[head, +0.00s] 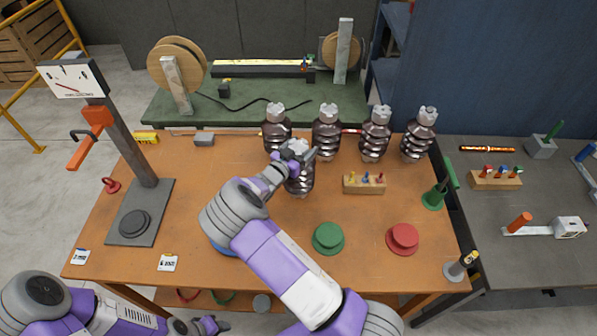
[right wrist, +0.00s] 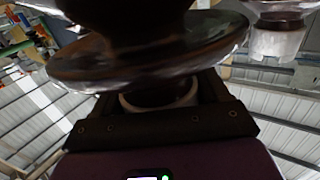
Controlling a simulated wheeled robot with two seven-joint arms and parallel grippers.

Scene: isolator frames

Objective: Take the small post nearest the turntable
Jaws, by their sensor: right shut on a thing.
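A dark brown ribbed post (head: 300,184) stands upright in front of a row of similar posts in the head view. My right gripper (head: 296,153) is shut on it near its top and hides part of its upper end. In the right wrist view the dark ribbed body (right wrist: 150,60) fills the space above the jaws. I cannot tell whether its base touches the table. Other posts stand behind it: (head: 277,132) one at left, a second post (head: 326,135), a third (head: 375,138) and one at far right (head: 418,138). My left gripper (head: 207,326) is low at the bottom edge; its jaws are unclear.
A wooden block with small coloured pegs (head: 363,186) lies right of the held post. Green (head: 328,238) and red (head: 403,239) round stands are nearer; a blue one is mostly behind my arm. A gauge stand (head: 134,230) is at left. Bare tabletop (head: 190,195) lies left of my gripper.

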